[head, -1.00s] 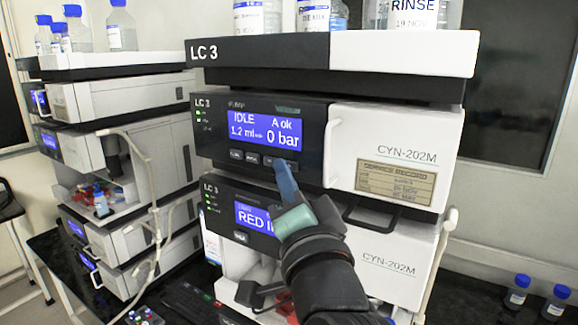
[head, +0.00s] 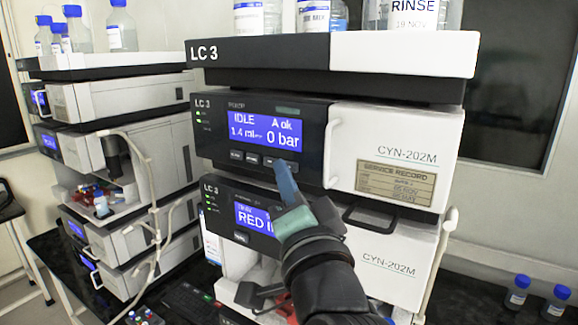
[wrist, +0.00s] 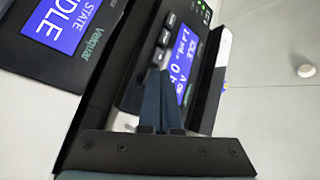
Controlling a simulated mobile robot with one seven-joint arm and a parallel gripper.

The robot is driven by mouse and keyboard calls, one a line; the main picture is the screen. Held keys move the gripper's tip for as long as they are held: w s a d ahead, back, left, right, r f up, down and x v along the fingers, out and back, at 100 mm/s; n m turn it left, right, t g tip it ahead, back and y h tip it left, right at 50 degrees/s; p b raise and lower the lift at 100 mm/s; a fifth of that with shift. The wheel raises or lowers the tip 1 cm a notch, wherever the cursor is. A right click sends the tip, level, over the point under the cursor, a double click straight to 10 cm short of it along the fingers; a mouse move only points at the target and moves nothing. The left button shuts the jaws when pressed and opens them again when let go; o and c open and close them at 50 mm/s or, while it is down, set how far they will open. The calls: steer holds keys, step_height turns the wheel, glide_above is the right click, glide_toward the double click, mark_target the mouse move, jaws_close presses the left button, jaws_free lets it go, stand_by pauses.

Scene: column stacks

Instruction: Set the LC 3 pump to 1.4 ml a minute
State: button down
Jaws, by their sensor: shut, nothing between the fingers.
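The LC 3 pump (head: 225,140) is the upper module of the middle stack, with a blue display (head: 258,131) reading IDLE, A ok, 1.4 ml and 0 bar. The display also shows in the wrist view (wrist: 184,62). A row of small buttons (head: 252,159) runs below the display. My gripper (head: 284,168) is shut and empty, its fingertips at the right end of that row. In the wrist view the shut fingers (wrist: 160,80) reach the panel beside the buttons (wrist: 164,36) and hide part of it. I cannot tell whether they touch a button.
A second module (head: 222,208) with a "RED" display sits below the pump. A white door handle (head: 332,150) sticks out right of the panel. Bottles (head: 414,14) stand on the top tray. Another instrument stack (head: 120,100) is at left. Small blue-capped bottles (head: 517,291) stand at lower right.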

steer(key=shift+s+a, duration=0.3)
steer(key=shift+s, duration=0.15)
steer(key=s+a, duration=0.1)
steer(key=s, duration=0.1)
steer(key=s+a, duration=0.2)
steer(key=shift+p, duration=0.3)
stand_by(0.6)
steer(key=s+r+n+t+h+b, duration=0.2)
steer(key=s+r+n+t+b, duration=0.5)
steer(key=s+r+n, duration=0.3)
steer(key=shift+s+d+r+h+b, duration=0.15)
steer(key=shift+s+r+h+b, duration=0.4)
steer(key=shift+s, duration=0.65)
steer(key=shift+f, duration=0.25)
